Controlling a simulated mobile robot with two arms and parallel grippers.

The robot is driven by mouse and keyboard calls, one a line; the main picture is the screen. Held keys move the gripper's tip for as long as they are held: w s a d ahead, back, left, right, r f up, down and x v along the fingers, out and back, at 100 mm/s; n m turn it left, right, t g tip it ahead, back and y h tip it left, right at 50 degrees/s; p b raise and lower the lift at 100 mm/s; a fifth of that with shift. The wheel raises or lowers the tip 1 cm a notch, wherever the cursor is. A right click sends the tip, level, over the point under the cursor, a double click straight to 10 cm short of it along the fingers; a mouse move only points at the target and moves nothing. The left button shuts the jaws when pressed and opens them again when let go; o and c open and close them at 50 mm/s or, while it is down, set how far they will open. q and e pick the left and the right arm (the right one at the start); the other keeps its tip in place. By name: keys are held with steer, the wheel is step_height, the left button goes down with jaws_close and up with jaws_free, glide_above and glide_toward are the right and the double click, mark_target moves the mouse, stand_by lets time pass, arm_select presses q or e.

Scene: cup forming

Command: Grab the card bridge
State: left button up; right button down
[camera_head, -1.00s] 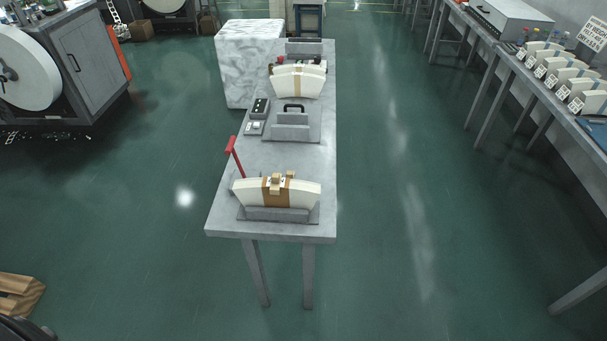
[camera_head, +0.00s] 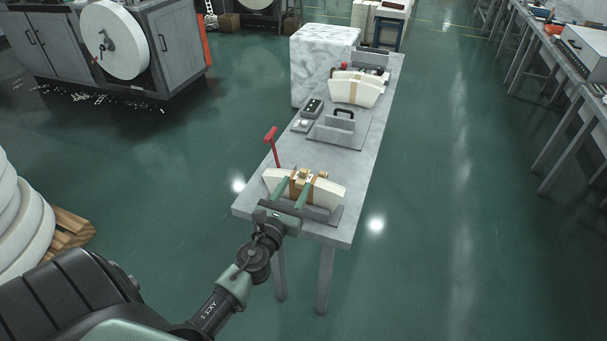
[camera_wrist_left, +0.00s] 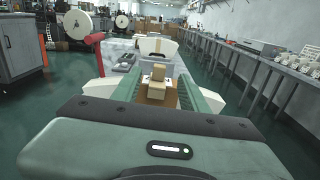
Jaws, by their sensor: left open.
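On the near end of the grey table, a curved white stack (camera_head: 334,196) stands in a grey holder (camera_head: 322,212). A brown card band with tan blocks on top (camera_head: 304,174), which looks like the card bridge, spans its middle. My left gripper (camera_head: 295,187) is open, and its two green fingers reach over the near side of the stack around the band. In the left wrist view the tan block and brown band (camera_wrist_left: 156,94) show between the open fingers (camera_wrist_left: 157,82). I cannot tell whether the fingers touch them. My right gripper is out of view.
A red-handled tool (camera_head: 271,139) stands up left of the stack. Farther along the table are a grey holder with a black handle (camera_head: 343,124) and another white stack (camera_head: 352,92). A marbled block (camera_head: 320,55) stands behind; a long bench (camera_head: 545,60) is at right.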

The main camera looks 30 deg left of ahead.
mark_target(302, 173)
arm_select(q)
steer(key=x, duration=0.4)
steer(key=shift+w+a, duration=0.1)
steer(key=shift+w, duration=0.2)
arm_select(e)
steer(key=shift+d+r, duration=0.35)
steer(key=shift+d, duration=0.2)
arm_select(q)
steer(key=shift+c, duration=0.3)
steer(key=shift+s, duration=0.1)
jaws_close()
steer(key=shift+p, duration=0.3)
